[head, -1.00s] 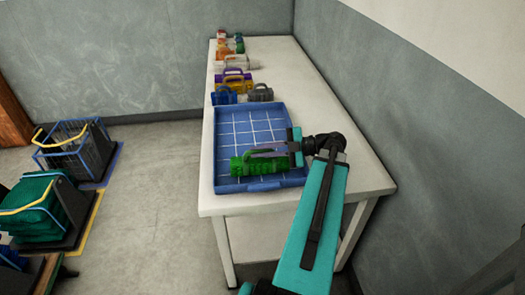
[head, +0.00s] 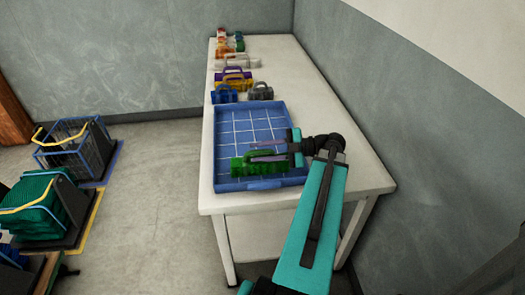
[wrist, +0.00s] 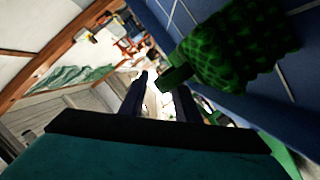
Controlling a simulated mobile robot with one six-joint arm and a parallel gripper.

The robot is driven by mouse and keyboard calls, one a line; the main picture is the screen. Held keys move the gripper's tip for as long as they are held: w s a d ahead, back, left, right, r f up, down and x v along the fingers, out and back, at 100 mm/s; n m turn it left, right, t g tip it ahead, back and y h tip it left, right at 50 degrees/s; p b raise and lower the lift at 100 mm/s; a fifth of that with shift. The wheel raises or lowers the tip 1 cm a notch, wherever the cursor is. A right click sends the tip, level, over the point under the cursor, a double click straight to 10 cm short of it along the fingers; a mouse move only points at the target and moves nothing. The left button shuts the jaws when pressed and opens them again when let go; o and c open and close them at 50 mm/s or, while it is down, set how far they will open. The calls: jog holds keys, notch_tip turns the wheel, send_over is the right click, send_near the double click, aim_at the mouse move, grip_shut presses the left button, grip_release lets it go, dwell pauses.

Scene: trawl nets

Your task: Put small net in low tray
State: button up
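A small green net bundle (head: 243,164) with a green handle lies in the front part of the blue low tray (head: 265,184) on the white table. In the wrist view the net (wrist: 235,50) fills the upper right, its handle end close to my right finger. My gripper (head: 256,158) is low over the tray, beside the net's handle, coming from the right. In the wrist view its two fingers (wrist: 162,86) stand apart, with a gap between them. I see nothing held between them. Whether a finger touches the handle I cannot tell.
Behind the tray stand a blue bundle (head: 224,95), a grey one (head: 261,92), a yellow and purple one (head: 235,84) and several others along the table (head: 300,85). The tray's back half is empty. Wire baskets (head: 75,150) stand on the floor at left. A wall is at right.

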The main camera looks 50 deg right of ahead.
jog(key=b+v, duration=0.2)
jog(key=v, duration=1)
jog(key=shift+b, duration=0.4)
dwell(0.3)
